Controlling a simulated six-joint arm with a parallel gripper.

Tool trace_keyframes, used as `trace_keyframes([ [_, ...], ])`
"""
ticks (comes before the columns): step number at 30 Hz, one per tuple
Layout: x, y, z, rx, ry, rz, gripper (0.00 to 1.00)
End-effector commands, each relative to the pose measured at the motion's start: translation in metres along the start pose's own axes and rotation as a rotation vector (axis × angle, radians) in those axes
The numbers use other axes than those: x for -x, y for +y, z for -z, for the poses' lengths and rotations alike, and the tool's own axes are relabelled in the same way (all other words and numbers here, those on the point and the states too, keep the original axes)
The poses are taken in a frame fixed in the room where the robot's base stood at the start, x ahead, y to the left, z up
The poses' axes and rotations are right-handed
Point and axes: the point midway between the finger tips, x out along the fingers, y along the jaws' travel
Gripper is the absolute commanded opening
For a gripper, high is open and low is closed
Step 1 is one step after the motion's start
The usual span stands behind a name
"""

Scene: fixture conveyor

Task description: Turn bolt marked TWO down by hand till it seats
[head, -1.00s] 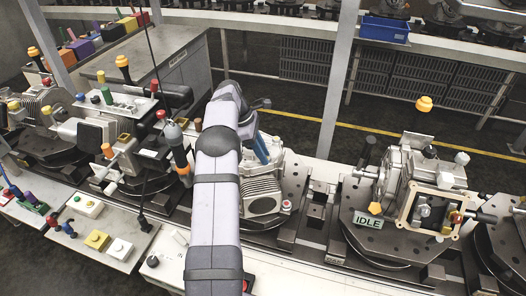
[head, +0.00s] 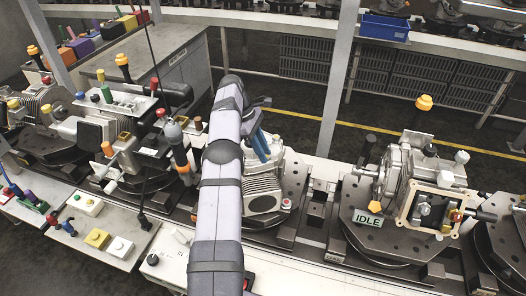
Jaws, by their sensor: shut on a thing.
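My gripper (head: 265,154) shows partly beyond my grey arm, with its blue part slanting down to the far side of a grey ribbed housing (head: 265,186). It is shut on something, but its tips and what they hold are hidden. The housing stands on a dark round fixture plate (head: 294,178) in the middle of the line. My arm covers the left part of this station. No bolt and no marking TWO can be made out.
To the right, another fixture holds a grey housing (head: 396,167) with a sign IDLE (head: 367,219) and an orange-topped post (head: 424,103). To the left stand more fixtures and a button panel (head: 97,239). A blue bin (head: 385,29) sits on the back shelf.

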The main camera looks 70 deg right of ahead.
Motion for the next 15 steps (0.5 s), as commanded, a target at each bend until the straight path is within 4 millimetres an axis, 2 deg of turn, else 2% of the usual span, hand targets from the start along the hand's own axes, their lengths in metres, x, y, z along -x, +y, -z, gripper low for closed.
trace_keyframes([
  [5,0.0006,0.0001,-0.0003,0.000,0.000,-0.001,0.00],
  [6,0.0006,0.0001,-0.0003,0.000,0.000,-0.001,0.23],
  [8,0.0006,0.0001,-0.0003,0.000,0.000,-0.001,0.37],
  [9,0.0006,0.0001,-0.0003,0.000,0.000,-0.001,0.40],
  [15,0.0003,0.0000,-0.0001,0.001,0.000,0.000,0.40],
])
